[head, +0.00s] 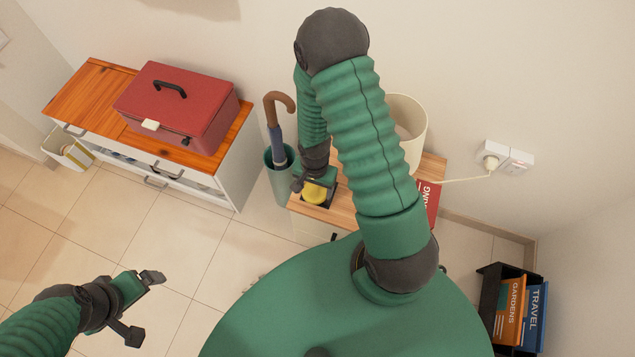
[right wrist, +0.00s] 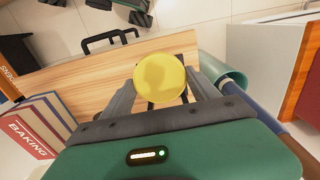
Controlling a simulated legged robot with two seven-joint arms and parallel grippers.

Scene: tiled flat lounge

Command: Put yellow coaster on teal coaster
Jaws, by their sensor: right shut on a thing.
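The yellow coaster (head: 314,194) is a small round disc. It is between the fingers of my right gripper (head: 317,198), which is shut on it over the small wooden side table (head: 340,211). In the right wrist view, the yellow coaster (right wrist: 160,78) shows flat face up between the two dark fingers, with the wooden top (right wrist: 80,75) below. I cannot tell whether it touches the top. No teal coaster can be made out in either view. My left gripper (head: 143,307) is open and empty above the tiled floor.
An umbrella stand (head: 277,183) with an umbrella is left of the side table. A lamp (head: 408,125) and red books (head: 431,205) are on the table's right part, partly behind my arm. A red toolbox (head: 180,108) sits on the cabinet at left.

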